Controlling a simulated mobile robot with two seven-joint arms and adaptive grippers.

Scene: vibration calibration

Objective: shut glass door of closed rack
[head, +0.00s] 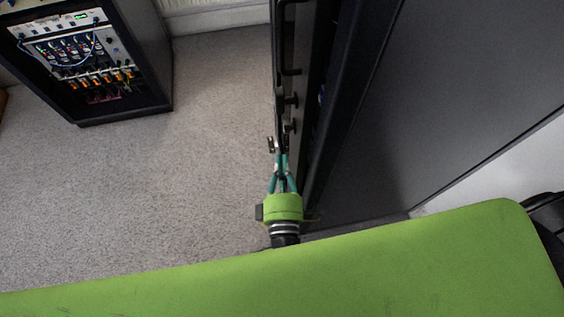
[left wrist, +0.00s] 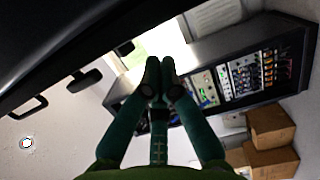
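The closed rack (head: 430,110) is a tall dark cabinet on the right of the head view. Its door (head: 277,60) shows nearly edge-on along the rack's left side, with dark handle-like parts on it; the glass itself is hard to make out. A dark strip lies between door and rack body, but I cannot tell how wide the gap is. My left gripper (head: 279,153) is at the near end of the door edge; contact is unclear. In the left wrist view its teal fingertips (left wrist: 159,75) are together with nothing visible between them. My right gripper is not in view.
An open-front rack (head: 135,60) with cabled instruments stands at the upper left; it also shows in the left wrist view (left wrist: 245,75). Cardboard boxes (left wrist: 272,138) sit at the right there. The grey carpet (head: 190,150) left of the door is clear.

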